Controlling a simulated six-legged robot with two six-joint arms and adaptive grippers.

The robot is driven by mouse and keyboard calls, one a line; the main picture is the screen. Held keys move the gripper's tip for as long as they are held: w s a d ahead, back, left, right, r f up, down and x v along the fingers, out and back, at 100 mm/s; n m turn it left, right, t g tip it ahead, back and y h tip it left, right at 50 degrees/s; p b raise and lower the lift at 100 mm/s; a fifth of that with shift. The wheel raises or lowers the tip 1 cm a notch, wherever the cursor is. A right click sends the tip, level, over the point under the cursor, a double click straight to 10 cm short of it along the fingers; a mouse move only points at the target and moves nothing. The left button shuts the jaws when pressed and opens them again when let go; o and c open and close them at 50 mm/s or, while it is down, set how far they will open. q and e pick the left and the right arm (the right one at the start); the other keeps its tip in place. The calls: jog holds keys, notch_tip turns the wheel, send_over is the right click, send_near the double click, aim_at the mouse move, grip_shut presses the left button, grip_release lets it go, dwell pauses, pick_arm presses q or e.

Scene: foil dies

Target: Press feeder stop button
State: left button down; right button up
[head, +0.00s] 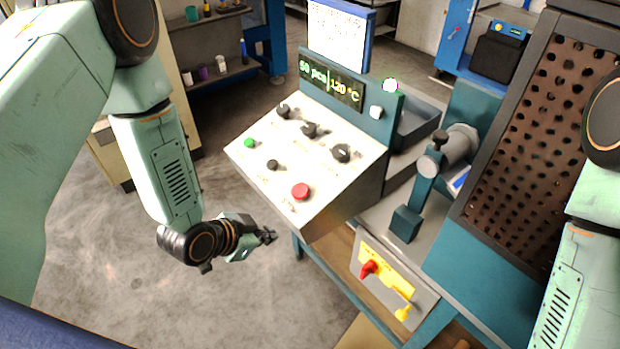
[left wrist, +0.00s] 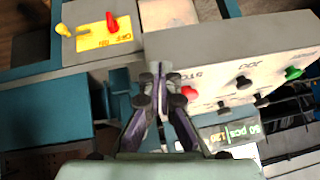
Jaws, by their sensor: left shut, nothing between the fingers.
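The sloped control panel (head: 265,195) carries a red button (head: 300,191) at its near edge, a small black button (head: 272,164) and a green button (head: 249,143). In the left wrist view the red button (left wrist: 190,92) sits beside an upside-down label that seems to read STOP. My left gripper (head: 268,237) is shut and empty, in front of and lower than the panel, apart from the red button. In the left wrist view its fingertips (left wrist: 160,72) overlap the panel's edge, left of the red button. My right gripper is out of view.
Several black knobs (head: 310,130) stand on the panel below a lit display (head: 331,85). Right of it are a red switch (head: 369,268) and yellow key (head: 403,313) on a yellow plate, a teal press lever (head: 424,190) and a perforated guard (head: 545,150). The floor (head: 130,280) below is clear.

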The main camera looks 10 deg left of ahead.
aim_at(301, 192)
pick_arm(q)
jog(key=w+r+m+t+h+p, duration=0.35)
jog(key=w+r+m, duration=0.45)
jog(key=r, duration=0.5)
jog(key=shift+n+g, duration=0.25)
jog(key=shift+n, duration=0.25)
jog(key=w+d+f+b, duration=0.1)
jog(key=f+b, duration=0.1)
jog(key=w+d+f+b, duration=0.1)
jog(key=f+b, duration=0.1)
jog(key=f, duration=0.1)
jog(key=w+d+f+b, duration=0.1)
jog(key=f+b, duration=0.2)
jog(key=shift+w+f, duration=0.1)
jog(key=shift+w, duration=0.2)
jog(key=shift+a, duration=0.15)
